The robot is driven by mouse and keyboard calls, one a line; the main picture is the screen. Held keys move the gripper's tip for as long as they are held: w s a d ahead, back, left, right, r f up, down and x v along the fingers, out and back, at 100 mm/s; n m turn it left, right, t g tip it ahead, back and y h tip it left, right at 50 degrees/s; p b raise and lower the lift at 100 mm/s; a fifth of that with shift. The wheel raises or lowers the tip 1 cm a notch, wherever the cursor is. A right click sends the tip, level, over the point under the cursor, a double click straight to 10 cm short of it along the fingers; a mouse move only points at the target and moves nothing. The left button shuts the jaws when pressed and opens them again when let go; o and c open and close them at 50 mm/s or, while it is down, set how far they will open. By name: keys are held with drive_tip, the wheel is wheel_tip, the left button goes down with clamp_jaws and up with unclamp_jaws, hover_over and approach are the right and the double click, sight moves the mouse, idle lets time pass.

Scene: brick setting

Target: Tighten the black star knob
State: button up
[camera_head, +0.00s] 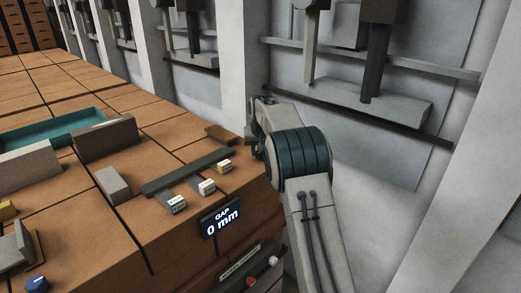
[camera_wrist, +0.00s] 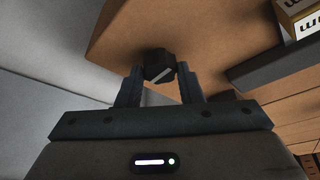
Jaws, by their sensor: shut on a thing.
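The black knob (camera_wrist: 158,66) shows in the wrist view, with a pale line across its face. It sits at the side of a brown block-like surface. My gripper (camera_wrist: 161,75) has one finger on each side of the knob and is shut on it. Its star outline is hard to make out. In the head view my arm reaches up to the right edge of the brown bench, and my wrist hides the knob and fingertips. A small display (camera_head: 221,218) on the bench's edge reads "GAP 0 mm".
The brown bench (camera_head: 140,235) carries a dark bar (camera_head: 188,172), small labelled blocks (camera_head: 207,187), grey blocks (camera_head: 113,185) and a teal tray (camera_head: 60,129). A blue knob (camera_head: 37,284) is front left. A grey wall with ledges (camera_head: 365,105) stands close behind my arm.

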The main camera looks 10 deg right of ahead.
drive_tip(key=o, duration=1)
drive_tip(key=shift+c, duration=0.2)
drive_tip(key=b+v, duration=0.1)
drive_tip(key=v, duration=1.2)
drive_tip(key=shift+s+r+b, duration=0.2)
drive_tip(key=shift+r+b, duration=0.2)
drive_tip(key=shift+a, duration=0.1)
